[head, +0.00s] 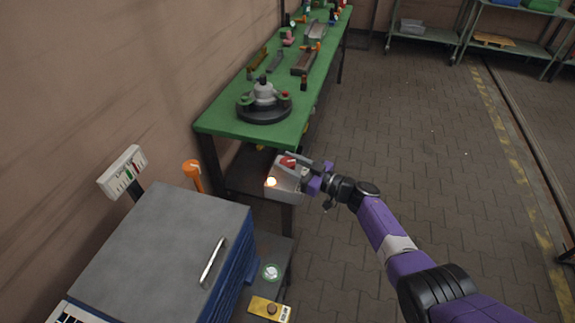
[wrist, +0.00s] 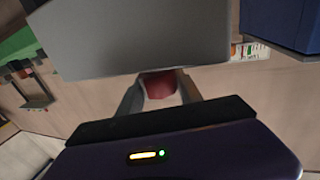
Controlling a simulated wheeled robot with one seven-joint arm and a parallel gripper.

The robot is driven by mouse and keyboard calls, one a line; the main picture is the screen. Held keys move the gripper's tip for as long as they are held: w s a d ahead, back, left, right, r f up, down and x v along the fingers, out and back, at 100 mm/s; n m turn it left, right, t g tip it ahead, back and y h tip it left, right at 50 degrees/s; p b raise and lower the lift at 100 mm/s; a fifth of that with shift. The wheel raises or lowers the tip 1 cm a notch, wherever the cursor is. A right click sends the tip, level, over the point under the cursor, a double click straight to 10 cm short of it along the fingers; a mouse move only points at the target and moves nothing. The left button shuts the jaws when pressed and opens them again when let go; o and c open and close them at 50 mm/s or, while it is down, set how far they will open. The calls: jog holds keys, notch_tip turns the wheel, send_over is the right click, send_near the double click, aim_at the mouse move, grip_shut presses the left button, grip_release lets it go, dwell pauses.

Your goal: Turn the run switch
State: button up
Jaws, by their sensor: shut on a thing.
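The run switch is a red knob (head: 289,162) on top of a light grey control box (head: 284,193) at the near end of the green bench. It also shows in the wrist view as a red block (wrist: 160,86) against the grey box (wrist: 140,38). My gripper (head: 300,165) reaches in from the right and is shut on the red knob, with one finger on each side of it in the wrist view. A lit orange-white lamp (head: 271,182) glows on the box. The fingers partly hide the knob, so its turned angle cannot be told.
The green bench (head: 222,118) holds a dark round turntable (head: 264,112) and several parts. The paved floor (head: 430,150) at right is open.

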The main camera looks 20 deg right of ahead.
jog(key=y+b, duration=0.1)
jog(key=n+g+y+b, duration=0.1)
jog(key=shift+f+n+g+b, duration=0.2)
jog(key=shift+n+g+b, duration=0.1)
jog(key=shift+g+b, duration=0.3)
jog(key=shift+b, duration=0.1)
jog(key=shift+r+n+y, duration=0.2)
jog(key=shift+n+y, duration=0.2)
jog(key=o, duration=1.4)
jog(key=shift+c, duration=0.2)
jog(key=v, duration=0.7)
jog(key=shift+s+d+p, duration=0.2)
jog(key=shift+d+p, duration=0.1)
jog(key=shift+p, duration=0.15)
